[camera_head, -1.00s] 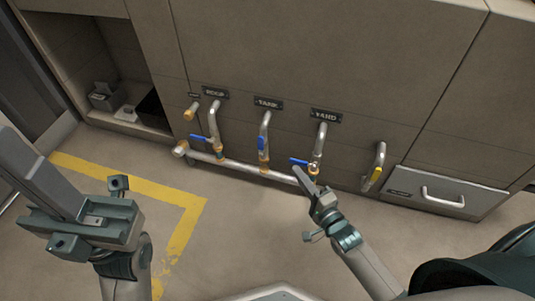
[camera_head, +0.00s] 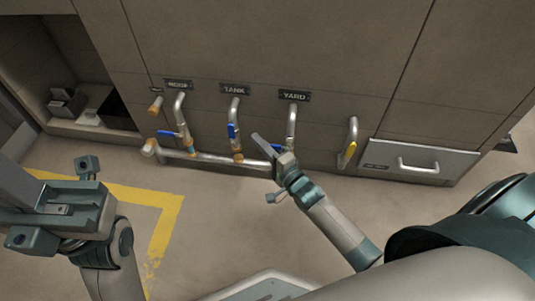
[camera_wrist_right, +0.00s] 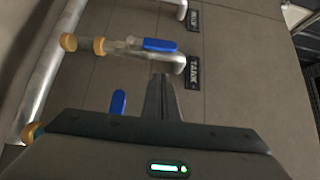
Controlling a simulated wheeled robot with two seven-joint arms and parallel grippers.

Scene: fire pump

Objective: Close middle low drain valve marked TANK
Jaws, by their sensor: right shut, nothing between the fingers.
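The middle valve (camera_head: 238,157) sits low on the pipe below the TANK label (camera_head: 235,89). Its blue handle (camera_head: 232,131) points up along the pipe. In the right wrist view the TANK label (camera_wrist_right: 193,73) and the blue handle (camera_wrist_right: 160,45) show ahead of the fingers. My right gripper (camera_head: 257,138) is shut and empty, just right of the TANK valve, with a visible gap to the handle. Its closed fingers also show in the wrist view (camera_wrist_right: 162,95). My left gripper (camera_head: 12,185) is at the left edge, away from the valves; its fingers look together, tips cut off.
The ROOF valve's blue handle (camera_head: 168,133) lies sideways, left of TANK. A horizontal pipe (camera_head: 210,158) joins the valves. A yellow handle (camera_head: 348,153) and drawer (camera_head: 418,163) are farther right.

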